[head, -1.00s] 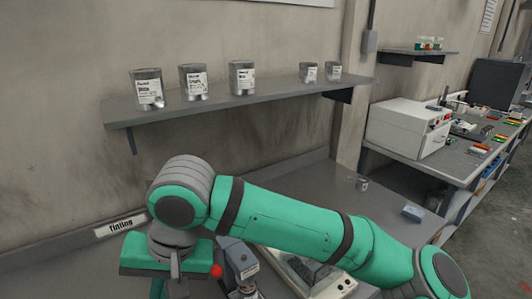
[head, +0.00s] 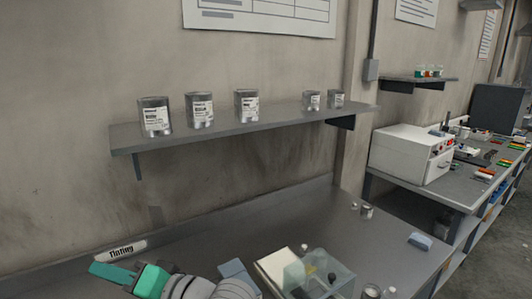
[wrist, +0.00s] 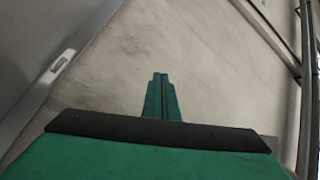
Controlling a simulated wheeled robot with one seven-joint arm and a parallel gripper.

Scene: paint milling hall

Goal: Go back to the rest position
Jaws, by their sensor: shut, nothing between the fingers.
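My gripper (wrist: 160,80) shows in the wrist view with its two green fingers together and nothing between them. A plain, blurred grey wall fills most of the view beyond it. The rest of my arm runs off the bottom edge there.
A wall shelf (head: 240,122) holds several labelled tins, among them a large one (head: 155,117). The grey bench (head: 290,222) carries a clear-lidded box (head: 325,272), a small tin (head: 367,211) and a blue-grey block (head: 420,241). A white cabinet (head: 405,153) stands at right.

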